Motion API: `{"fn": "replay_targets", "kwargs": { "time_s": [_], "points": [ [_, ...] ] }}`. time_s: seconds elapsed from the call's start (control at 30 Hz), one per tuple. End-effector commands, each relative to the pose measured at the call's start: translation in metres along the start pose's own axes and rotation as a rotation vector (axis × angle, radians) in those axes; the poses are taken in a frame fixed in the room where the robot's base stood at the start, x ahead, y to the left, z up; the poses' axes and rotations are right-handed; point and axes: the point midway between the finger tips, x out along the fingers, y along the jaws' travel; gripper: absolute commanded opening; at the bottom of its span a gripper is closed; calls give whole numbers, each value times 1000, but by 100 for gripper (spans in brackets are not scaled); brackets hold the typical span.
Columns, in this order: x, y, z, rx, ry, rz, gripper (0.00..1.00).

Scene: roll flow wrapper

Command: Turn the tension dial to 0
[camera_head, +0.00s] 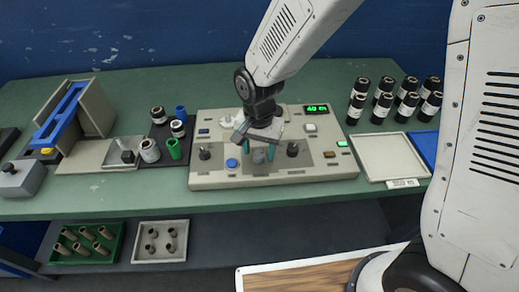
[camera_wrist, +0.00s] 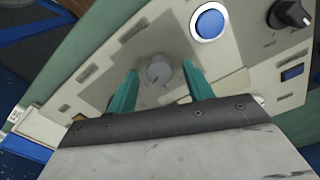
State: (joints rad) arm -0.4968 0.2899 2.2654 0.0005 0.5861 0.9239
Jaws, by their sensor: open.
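A control panel (camera_head: 330,168) sits on the green bench. A small grey dial (camera_wrist: 159,69) on the panel lies between my teal fingertips in the wrist view; it also shows in the head view (camera_head: 259,157). My gripper (camera_head: 258,150) is open, pointing down over this dial, with a gap on both sides of it. A black knob (camera_head: 204,153) stands left and another (camera_head: 292,149) right of the grey dial. Panel labels are too small to read, so I cannot tell which is the tension dial. A green display (camera_head: 316,109) appears to read about 40.
A blue button (camera_head: 232,163) sits close left of the grey dial. Several dark bottles (camera_head: 382,100) and an empty pale tray (camera_head: 388,157) stand right of the panel. A small green cup (camera_head: 174,149) and other cylinders stand left.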

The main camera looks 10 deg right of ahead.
Motion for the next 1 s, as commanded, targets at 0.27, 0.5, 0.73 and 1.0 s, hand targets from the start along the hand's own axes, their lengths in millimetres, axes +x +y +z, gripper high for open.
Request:
{"fn": "replay_targets", "kwargs": {
  "time_s": [0.27,0.5,0.73,1.0],
  "points": [
    [6,0,0,-1,0,0,51],
    [5,0,0,-1,0,0,7],
    [5,0,0,-9,0,0,7],
    [5,0,0,-106,0,0,7]
  ]
}}
